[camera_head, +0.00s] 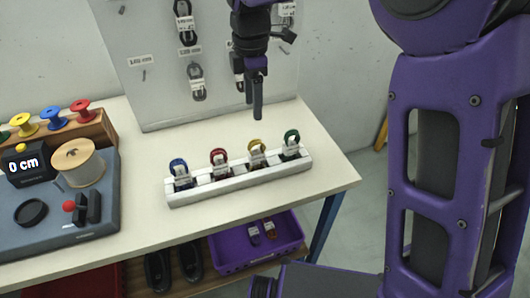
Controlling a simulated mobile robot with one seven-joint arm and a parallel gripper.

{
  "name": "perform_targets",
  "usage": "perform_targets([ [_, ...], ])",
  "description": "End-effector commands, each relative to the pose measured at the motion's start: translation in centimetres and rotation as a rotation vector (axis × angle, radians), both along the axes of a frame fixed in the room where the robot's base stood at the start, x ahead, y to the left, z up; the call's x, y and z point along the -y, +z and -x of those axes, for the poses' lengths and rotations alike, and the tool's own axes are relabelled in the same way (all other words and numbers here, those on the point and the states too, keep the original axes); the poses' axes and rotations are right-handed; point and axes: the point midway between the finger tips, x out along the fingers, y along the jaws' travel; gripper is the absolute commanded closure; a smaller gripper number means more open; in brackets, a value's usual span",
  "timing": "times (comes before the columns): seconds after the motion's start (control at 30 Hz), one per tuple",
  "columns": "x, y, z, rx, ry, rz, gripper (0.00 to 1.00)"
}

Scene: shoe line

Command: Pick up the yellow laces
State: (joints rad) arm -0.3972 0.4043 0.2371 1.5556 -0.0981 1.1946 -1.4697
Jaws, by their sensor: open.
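The yellow laces (257,152) stand as a small looped bundle with a pale band in a white slotted holder (240,184) on the table. They are third from the left, between the red laces (219,160) and the green laces (291,141). The blue laces (180,171) are at the holder's left end. My gripper (257,113) is open and empty, pointing down above and behind the yellow laces, apart from them. The fingers are seen nearly edge-on, so the gap between them is hidden.
A measuring device with a spool (78,160) and a rack of coloured spools (62,133) fill the table's left. A purple crate (232,262) sits on the shelf below. The table front is clear.

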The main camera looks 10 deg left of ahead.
Motion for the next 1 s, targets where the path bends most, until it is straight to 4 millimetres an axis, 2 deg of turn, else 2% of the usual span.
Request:
perform_targets([
  [0.4, 0.1, -8.9, 0.1, -0.003, 0.0, 0.003, 0.36],
  [0.53, 0.1, -10.7, 0.1, -0.001, 0.0, 0.002, 0.36],
  [0.77, 0.2, -12.2, 0.2, 0.0, 0.0, 0.001, 0.36],
  [1.0, 0.6, -15.7, 0.5, -0.001, 0.0, 0.002, 0.36],
])
